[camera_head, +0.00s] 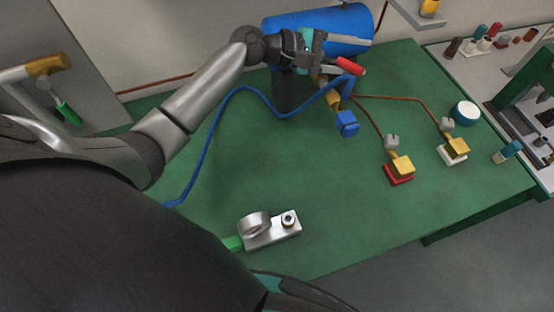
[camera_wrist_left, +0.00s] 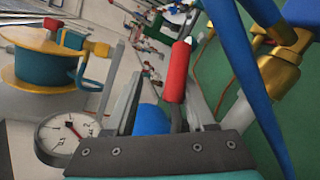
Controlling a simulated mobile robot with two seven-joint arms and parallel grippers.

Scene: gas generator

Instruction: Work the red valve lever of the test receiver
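The red valve lever (camera_head: 350,66) sticks out beside the blue cylindrical tank (camera_head: 345,20), above brass fittings (camera_head: 333,98). My left gripper (camera_head: 322,58) is at the front of the tank, close to the lever. In the left wrist view the red lever (camera_wrist_left: 178,72) stands between the fingers of my left gripper (camera_wrist_left: 155,85), nearer the right finger. The fingers are apart; whether one touches the lever is hard to tell. My right gripper is not in view.
A blue hose (camera_head: 215,130) curves over the green table (camera_head: 290,175). Blue, red-based and white-based fittings stand at right, a metal block (camera_head: 272,230) in front. The wrist view shows a dial gauge (camera_wrist_left: 65,135) and a yellow-blue reel (camera_wrist_left: 45,60). The table middle is clear.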

